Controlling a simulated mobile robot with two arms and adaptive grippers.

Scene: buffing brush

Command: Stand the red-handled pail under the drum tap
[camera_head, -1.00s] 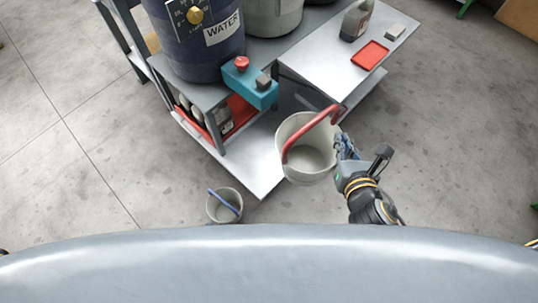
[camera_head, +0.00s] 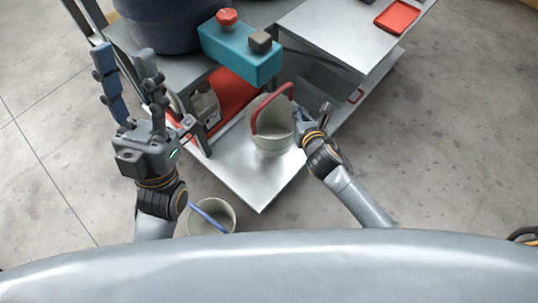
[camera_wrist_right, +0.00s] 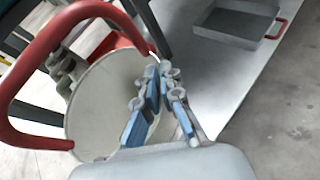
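The pale pail (camera_head: 270,140) with the red handle (camera_head: 256,115) is upright at the right part of the lower shelf; I cannot tell whether its base touches it. My right gripper (camera_head: 300,112) is shut on the pail's right wall, one finger inside and one outside in the right wrist view (camera_wrist_right: 163,95). The dark blue drum (camera_head: 155,25) is cut off at the top. No spout shows clearly. My left gripper (camera_head: 122,52) is raised, open and empty.
A smaller pail (camera_head: 213,214) with a blue handle stands on the floor in front. The metal lower shelf (camera_head: 258,185) is bare before the held pail. A bench leg (camera_head: 196,130) stands to its left. A grey tray (camera_wrist_right: 235,22) lies behind. A red tray (camera_head: 397,17) lies on the side table.

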